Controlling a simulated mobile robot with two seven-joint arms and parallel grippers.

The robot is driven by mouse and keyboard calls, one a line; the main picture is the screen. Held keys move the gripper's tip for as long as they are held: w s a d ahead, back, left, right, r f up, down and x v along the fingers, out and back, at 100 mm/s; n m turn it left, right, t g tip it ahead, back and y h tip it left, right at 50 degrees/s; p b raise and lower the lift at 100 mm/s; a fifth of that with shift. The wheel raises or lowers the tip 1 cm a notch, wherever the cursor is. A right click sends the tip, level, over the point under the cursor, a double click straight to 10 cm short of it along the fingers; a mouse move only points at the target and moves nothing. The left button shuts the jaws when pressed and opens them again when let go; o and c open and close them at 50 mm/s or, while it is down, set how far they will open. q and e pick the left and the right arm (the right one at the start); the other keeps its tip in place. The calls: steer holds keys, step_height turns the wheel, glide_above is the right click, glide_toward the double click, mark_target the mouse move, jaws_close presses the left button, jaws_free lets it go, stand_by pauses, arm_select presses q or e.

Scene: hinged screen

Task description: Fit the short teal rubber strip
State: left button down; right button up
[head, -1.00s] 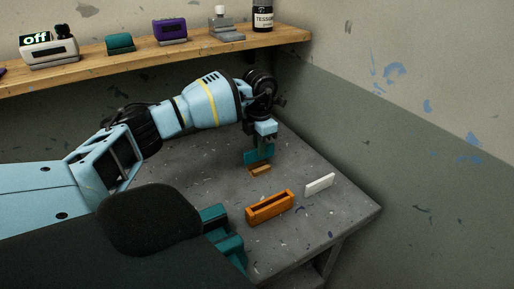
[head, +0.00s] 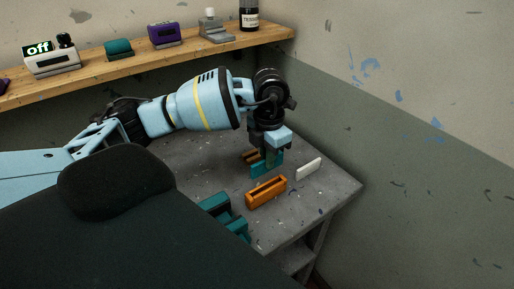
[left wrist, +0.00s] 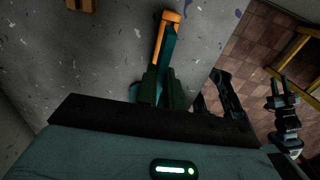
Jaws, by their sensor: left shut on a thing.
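My left gripper (head: 268,153) is shut on the teal strip (head: 262,166), which hangs upright just above the table. The orange slotted holder (head: 266,194) lies right in front of it in the head view, its long slot facing up. In the left wrist view, the teal strip (left wrist: 167,46) sticks out between the fingers (left wrist: 160,88), with the orange holder (left wrist: 172,16) close alongside. I cannot tell whether they touch. My right gripper (left wrist: 281,90) shows at the right of the left wrist view, fingers apart and empty.
A white block (head: 308,169) stands right of the holder. A brown block (head: 249,156) lies behind the strip. Teal stepped pieces (head: 222,208) are at the table's near left. A wooden shelf (head: 130,65) with small devices runs along the wall. The table's right end (head: 335,190) is clear.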

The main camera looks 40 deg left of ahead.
mark_target(267, 171)
arm_select(q)
steer(key=shift+s+d, duration=0.25)
arm_select(e)
steer(key=shift+s, duration=0.15)
